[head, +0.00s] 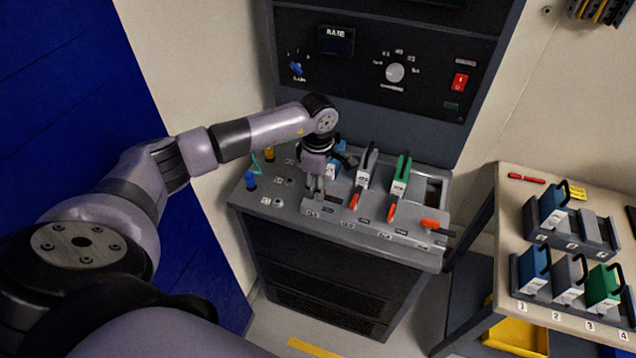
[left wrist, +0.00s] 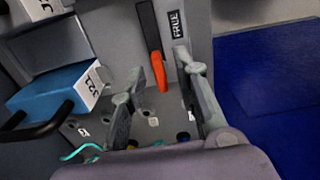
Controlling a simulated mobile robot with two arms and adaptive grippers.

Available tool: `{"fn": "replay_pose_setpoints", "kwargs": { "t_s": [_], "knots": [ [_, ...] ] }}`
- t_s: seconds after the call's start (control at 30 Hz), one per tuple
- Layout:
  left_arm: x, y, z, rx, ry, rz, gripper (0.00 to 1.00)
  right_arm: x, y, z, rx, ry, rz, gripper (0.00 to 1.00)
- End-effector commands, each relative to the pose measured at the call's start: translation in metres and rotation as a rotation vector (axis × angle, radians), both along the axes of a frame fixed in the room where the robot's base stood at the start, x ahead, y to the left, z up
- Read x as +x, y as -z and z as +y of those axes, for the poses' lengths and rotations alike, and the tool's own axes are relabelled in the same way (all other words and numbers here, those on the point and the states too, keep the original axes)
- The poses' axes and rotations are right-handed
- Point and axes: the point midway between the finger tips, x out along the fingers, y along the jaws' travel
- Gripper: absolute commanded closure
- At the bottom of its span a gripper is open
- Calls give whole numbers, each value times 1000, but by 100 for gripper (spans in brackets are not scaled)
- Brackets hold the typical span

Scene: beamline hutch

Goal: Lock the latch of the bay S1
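The bay S1 is at the left end of the console's row of bays, with a blue module (head: 332,172) partly hidden behind my left gripper (head: 316,192). The left wrist view shows this blue module (left wrist: 52,96) with a black handle. The S1 latch, a dark lever with an orange tip (left wrist: 160,72), lies beside a FREE label (left wrist: 176,24). My left gripper (left wrist: 162,66) is open, with its fingers on either side of the orange tip; I cannot tell whether they touch it. In the head view the gripper hides this latch. My right gripper is not in view.
The right-end latch (head: 430,224) points sideways. Small coloured plugs (head: 250,180) stand left of the gripper. A side table (head: 510,181) with racked modules is at right.

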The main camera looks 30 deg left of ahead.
Motion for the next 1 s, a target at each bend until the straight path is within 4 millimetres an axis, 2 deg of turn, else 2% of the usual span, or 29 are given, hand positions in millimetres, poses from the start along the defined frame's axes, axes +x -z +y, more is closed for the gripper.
{"fn": "replay_pose_setpoints", "kwargs": {
  "t_s": [0.17,0.6,1.0],
  "knots": [
    [0,0,0,0,0,0,72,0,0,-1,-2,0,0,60],
    [0,-1,0,-1,0,0,100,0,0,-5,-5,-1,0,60],
    [1,-1,0,-1,-5,-1,100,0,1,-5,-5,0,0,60]
  ]
}}
